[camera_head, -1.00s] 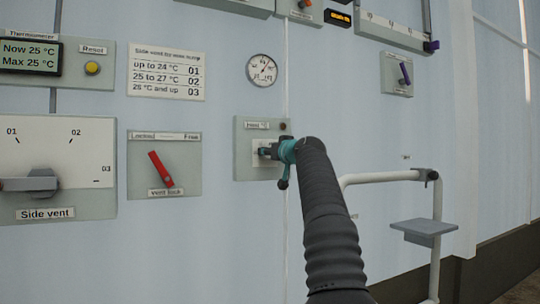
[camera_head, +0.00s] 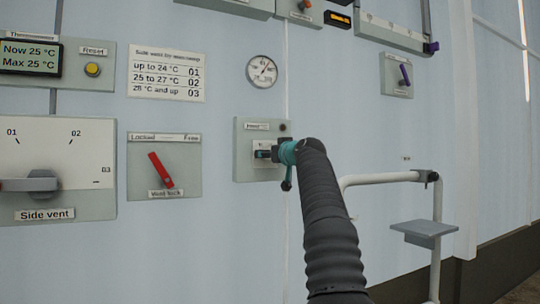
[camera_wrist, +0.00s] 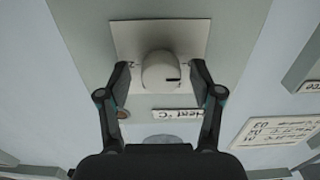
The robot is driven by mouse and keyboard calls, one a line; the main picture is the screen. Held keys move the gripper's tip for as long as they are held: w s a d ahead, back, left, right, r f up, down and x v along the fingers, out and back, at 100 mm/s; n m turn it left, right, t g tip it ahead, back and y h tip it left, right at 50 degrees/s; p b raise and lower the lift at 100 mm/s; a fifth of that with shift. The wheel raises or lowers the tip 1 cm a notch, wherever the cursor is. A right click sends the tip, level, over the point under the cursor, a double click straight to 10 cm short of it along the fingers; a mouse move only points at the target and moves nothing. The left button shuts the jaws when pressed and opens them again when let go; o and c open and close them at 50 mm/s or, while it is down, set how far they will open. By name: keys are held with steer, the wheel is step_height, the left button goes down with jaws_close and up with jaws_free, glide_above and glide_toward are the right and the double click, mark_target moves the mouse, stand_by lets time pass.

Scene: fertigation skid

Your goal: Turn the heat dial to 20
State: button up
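The heat dial (camera_wrist: 160,70) is a pale round knob with a short dark mark on its right side in the wrist view. It sits on a light square plate (camera_wrist: 128,36) on a grey panel (camera_head: 243,172), with a "Heat °C" label (camera_wrist: 175,114). My gripper (camera_wrist: 160,74) is open, one finger on each side of the knob, with a visible gap at both sides. In the head view my gripper (camera_head: 268,154) is at the panel and hides most of the dial. I cannot read scale numbers around the knob.
Left of the heat panel are the vent lock panel with a red lever (camera_head: 161,170) and the side vent dial (camera_head: 40,183). A round gauge (camera_head: 262,71) hangs above. A white pipe rail (camera_head: 380,178) with a small grey shelf (camera_head: 424,228) stands at right.

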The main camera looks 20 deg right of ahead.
steer(key=shift+s+r, duration=0.1)
steer(key=shift+s, duration=0.05)
steer(key=s, duration=1.1)
steer(key=shift+s+d, duration=0.2)
steer(key=shift+s, duration=0.15)
stand_by(0.6)
